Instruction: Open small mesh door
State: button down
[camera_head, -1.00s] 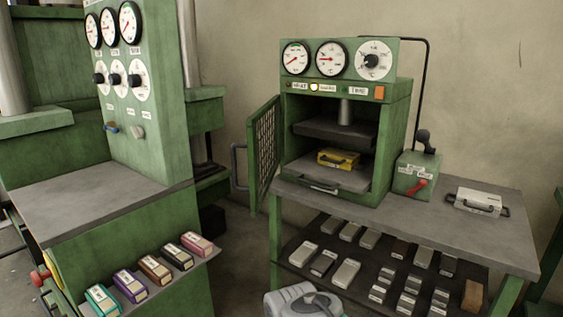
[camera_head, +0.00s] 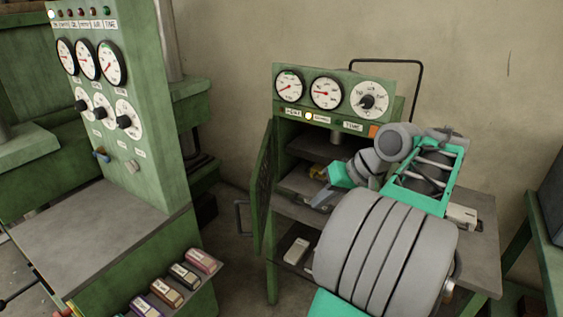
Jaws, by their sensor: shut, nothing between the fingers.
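The small mesh door (camera_head: 263,192) hangs on the left side of the green press cabinet (camera_head: 283,128). It stands open, swung out toward me, and is seen nearly edge-on. Its grey handle (camera_head: 238,217) sticks out on the door's left side. My gripper (camera_head: 312,202) is at the front of the cabinet opening, to the right of the door and apart from it in the picture. It is shut and empty. My arm hides the right part of the cabinet and most of the bench.
A white case (camera_head: 462,215) lies on the bench at right. Floor shows between console and bench.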

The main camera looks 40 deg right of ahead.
jog(key=w+a+f+b, duration=0.3)
jog(key=w+f, duration=0.2)
jog(key=shift+w+f, duration=0.2)
jog(key=shift+w, duration=0.1)
dwell(0.4)
jog(key=shift+a, duration=0.1)
